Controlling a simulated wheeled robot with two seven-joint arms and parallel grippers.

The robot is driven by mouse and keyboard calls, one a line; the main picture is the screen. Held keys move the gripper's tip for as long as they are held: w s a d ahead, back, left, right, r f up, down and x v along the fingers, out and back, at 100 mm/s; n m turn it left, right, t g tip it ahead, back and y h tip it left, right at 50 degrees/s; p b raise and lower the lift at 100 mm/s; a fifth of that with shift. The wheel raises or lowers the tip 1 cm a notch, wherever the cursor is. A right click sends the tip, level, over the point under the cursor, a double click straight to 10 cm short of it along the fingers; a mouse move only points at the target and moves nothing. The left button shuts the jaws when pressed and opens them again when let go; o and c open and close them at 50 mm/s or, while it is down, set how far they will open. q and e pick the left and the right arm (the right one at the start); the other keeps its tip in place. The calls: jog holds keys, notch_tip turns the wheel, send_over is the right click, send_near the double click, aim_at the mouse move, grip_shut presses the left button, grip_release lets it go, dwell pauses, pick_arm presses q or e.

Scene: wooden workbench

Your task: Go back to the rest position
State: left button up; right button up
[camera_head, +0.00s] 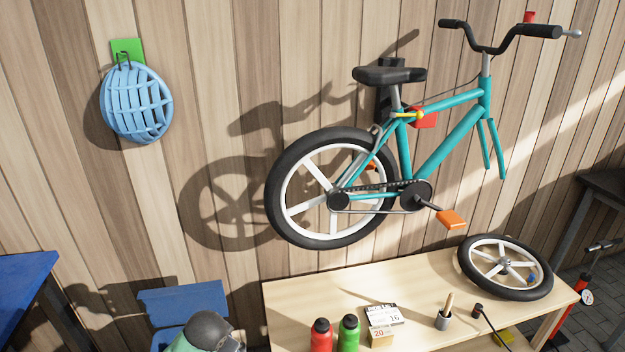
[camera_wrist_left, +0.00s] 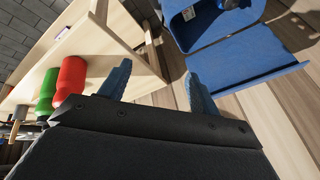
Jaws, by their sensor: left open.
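My left gripper (camera_wrist_left: 158,72) shows in the left wrist view with its two blue fingers spread apart and nothing between them. It hangs in the air near the end of the wooden workbench (camera_head: 290,293), beside an open blue box (camera_wrist_left: 183,35). In the head view a dark rounded part of my left arm shows at the bottom edge; the fingers are not visible there. My right gripper is in neither view.
A red bottle (camera_head: 321,335) and a green bottle (camera_head: 348,332) stand on the bench near its left end. A detached wheel (camera_head: 467,270) lies at its right end. A teal bicycle (camera_head: 445,145) and a blue helmet (camera_head: 137,102) hang on the wall.

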pick_arm(q)
jog(key=s+d+r+n+h, duration=0.1)
jog(key=s+d, duration=0.2)
jog(key=s, duration=0.4)
jog(key=s+d+n, duration=0.1)
jog(key=s+d, duration=0.2)
jog(key=s, duration=0.3)
jog(key=s+d+f+g, duration=0.1)
jog(key=s+f, duration=0.1)
jog(key=s, duration=0.3)
jog(key=s+d+f+n+g+h+b, duration=0.1)
jog(key=s+f, duration=0.2)
jog(key=s, duration=0.3)
jog(key=s+d+f+g, duration=0.1)
jog(key=s+f, duration=0.1)
jog(key=s, duration=0.4)
jog(key=shift+s+d+f+n+h, duration=0.2)
jog(key=shift+d+f+n+h, duration=0.1)
jog(key=shift+f, duration=0.1)
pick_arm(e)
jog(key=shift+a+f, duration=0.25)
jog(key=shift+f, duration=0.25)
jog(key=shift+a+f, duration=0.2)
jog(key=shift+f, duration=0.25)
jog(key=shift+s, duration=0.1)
